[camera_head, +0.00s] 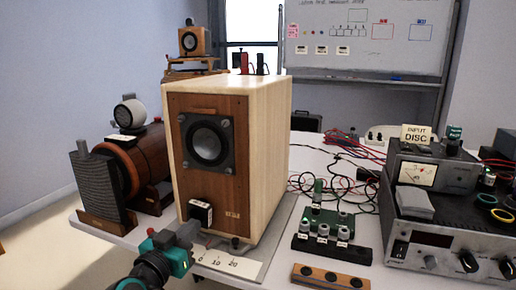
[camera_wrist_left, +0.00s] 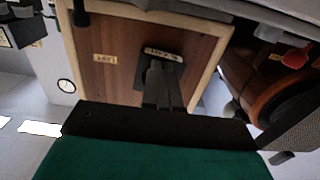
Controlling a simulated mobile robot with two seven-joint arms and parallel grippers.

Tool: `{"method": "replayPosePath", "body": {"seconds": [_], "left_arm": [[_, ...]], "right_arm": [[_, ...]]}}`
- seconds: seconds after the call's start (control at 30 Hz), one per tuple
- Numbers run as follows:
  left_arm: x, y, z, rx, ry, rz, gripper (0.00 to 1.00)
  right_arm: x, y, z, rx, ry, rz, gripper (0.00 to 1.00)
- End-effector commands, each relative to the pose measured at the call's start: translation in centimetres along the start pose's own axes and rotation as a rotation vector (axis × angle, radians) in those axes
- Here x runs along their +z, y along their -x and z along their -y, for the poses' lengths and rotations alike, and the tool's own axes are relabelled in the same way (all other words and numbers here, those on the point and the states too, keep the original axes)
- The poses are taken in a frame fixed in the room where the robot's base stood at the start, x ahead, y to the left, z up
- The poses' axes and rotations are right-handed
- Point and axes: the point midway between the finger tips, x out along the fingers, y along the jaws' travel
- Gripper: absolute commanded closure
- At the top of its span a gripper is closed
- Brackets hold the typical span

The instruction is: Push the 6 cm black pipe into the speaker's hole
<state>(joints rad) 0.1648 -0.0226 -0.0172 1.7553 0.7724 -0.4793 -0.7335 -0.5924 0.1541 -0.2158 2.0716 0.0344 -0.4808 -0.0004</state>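The speaker (camera_head: 262,150) is a pale wooden box with a brown front and a round driver. It stands upright on the table. The black pipe (camera_head: 200,212), with a white label, is at the lower front of the speaker, and its outer end stands out a little from the panel. How deep it sits and the hole itself are hidden. My left gripper (camera_head: 188,232) is just in front of it. In the left wrist view the two dark fingers (camera_wrist_left: 163,82) are together, with their tips at the labelled pipe end (camera_wrist_left: 166,54). My right gripper is not in view.
A ruler strip (camera_head: 230,262) lies before the speaker. A brown cylindrical speaker (camera_head: 145,160) and a grey ribbed panel (camera_head: 95,185) stand close at left. A knob board (camera_head: 325,225), cables and an amplifier (camera_head: 445,235) fill the right side.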

Motion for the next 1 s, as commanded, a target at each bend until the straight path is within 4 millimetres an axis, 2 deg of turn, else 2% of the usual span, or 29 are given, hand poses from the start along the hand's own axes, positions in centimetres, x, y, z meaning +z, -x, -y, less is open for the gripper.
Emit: {"method": "replayPosePath", "body": {"seconds": [0.7, 0.87, 1.0], "left_arm": [[0.0, -1.2, 0.0, 0.0, 0.001, 0.0, 1.0], [0.0, -0.8, 0.0, -0.001, 0.0, 0.0, 1.0], [0.0, 0.3, 0.1, -0.002, -0.001, 0.001, 1.0]], "right_arm": [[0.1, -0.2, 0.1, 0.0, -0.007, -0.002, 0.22], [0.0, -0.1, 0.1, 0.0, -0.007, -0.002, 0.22], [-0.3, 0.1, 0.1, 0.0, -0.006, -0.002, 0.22]]}}
